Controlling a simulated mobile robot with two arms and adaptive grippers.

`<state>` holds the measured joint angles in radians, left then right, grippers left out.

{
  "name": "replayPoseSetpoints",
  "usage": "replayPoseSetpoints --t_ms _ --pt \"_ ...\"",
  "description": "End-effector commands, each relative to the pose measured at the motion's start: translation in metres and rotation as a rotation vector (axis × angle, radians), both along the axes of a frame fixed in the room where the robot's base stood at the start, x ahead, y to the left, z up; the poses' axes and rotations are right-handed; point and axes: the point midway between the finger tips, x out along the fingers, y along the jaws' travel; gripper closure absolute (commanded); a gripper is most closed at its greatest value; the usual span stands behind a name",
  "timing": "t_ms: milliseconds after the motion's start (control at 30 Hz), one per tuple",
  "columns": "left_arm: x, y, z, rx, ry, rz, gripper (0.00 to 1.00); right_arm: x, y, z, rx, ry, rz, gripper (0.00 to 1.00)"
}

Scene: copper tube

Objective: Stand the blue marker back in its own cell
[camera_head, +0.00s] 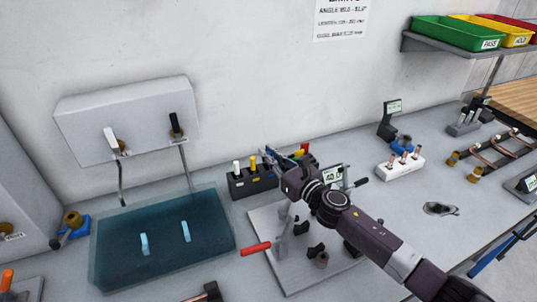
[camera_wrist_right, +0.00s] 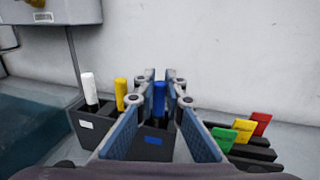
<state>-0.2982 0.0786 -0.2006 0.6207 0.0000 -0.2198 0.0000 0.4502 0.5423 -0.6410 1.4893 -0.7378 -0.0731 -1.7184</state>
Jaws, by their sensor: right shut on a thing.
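The blue marker (camera_wrist_right: 159,98) is upright between the fingers of my right gripper (camera_wrist_right: 160,82) in the right wrist view. The gripper is shut on it. The marker lines up with the blue-labelled cell of the dark marker holder (camera_wrist_right: 88,124); fingers hide part of that cell, and I cannot tell how deep the marker sits. In the head view my right gripper (camera_head: 275,158) is over the right part of the holder (camera_head: 239,187) and the blue marker cannot be made out. A white marker (camera_wrist_right: 89,90) and a yellow marker (camera_wrist_right: 120,95) stand in cells to the left. My left gripper is not in view.
A black rack with green, yellow and red tabs (camera_wrist_right: 242,130) is just right of the holder. A blue water basin (camera_head: 108,262) is to the left. A grey plate with a red-handled clamp (camera_head: 256,248) is in front. A white block with copper pieces (camera_head: 400,168) stands right.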

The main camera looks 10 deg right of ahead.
Motion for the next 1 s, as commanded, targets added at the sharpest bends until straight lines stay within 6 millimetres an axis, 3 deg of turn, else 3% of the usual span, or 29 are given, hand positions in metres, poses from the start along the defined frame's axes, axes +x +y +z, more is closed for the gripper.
replayPoseSetpoints --t_ms 100,133,300,667,1000 --pt "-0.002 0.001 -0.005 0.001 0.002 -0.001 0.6 0.0 0.0 -0.005 -0.001 0.0 0.0 1.0" --pt "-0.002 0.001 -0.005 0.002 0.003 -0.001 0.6 0.0 0.0 -0.004 -0.001 0.0 0.0 0.89" --pt "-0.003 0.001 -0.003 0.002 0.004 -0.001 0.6 0.0 0.0 -0.003 -0.001 0.0 0.0 0.73" --pt "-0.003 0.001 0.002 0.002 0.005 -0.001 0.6 0.0 0.0 0.002 0.0 0.0 0.0 0.73" --pt "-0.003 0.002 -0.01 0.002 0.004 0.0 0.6 -0.047 -0.021 -0.003 -0.004 0.002 0.0 0.73"
